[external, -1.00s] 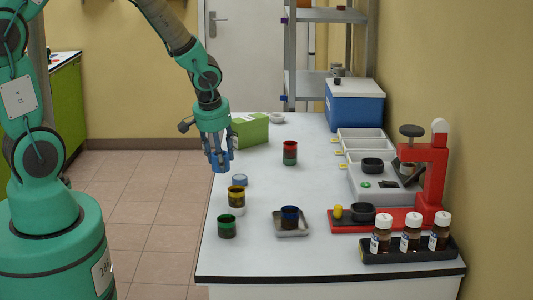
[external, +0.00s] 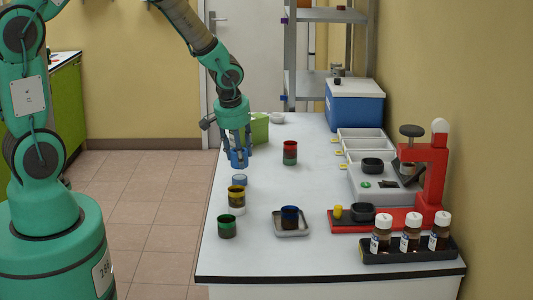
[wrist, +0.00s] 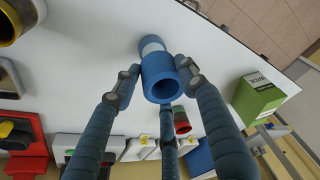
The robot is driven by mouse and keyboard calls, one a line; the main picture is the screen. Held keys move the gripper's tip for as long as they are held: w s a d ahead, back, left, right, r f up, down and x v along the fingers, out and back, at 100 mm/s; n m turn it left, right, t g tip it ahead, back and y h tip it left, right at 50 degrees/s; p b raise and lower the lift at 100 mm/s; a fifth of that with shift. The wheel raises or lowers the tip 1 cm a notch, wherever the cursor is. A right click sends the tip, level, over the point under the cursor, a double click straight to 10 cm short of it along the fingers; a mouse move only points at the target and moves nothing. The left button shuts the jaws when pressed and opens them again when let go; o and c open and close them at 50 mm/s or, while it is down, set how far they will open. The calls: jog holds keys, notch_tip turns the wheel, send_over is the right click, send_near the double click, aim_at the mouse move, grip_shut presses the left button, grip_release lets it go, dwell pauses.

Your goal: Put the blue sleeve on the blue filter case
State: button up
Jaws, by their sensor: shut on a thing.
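The blue sleeve (external: 238,161) is an open-ended tube, held above the table by my gripper (external: 239,154). In the wrist view, the fingers of my gripper (wrist: 160,85) close around the sleeve (wrist: 162,80), whose open end faces the camera. A short blue-and-white cylinder (external: 239,180), which looks like the blue filter case, stands on the table just in front of and below the sleeve. In the wrist view its pale part (wrist: 150,43) shows just past the sleeve, partly hidden by it; I cannot tell whether they touch.
A yellow cup on a white base (external: 237,195), a green cup (external: 227,226) and a blue-rimmed dark cup on a grey tray (external: 277,233) stand nearer. A red-and-green cup (external: 290,152) is to the right. A green box (external: 260,129) is behind. The table centre is clear.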

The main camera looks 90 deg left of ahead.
jog(key=shift+f+b, duration=0.35)
jog(key=shift+f, duration=1.35)
jog(key=shift+f, duration=0.1)
jog(key=o, duration=0.8)
jog(key=shift+c, duration=0.2)
jog(key=shift+r, duration=0.2)
jog(key=shift+r, duration=0.35)
jog(key=p+v, duration=0.2)
jog(key=v, duration=0.9)
jog(key=shift+d, duration=0.1)
jog(key=shift+r, duration=0.1)
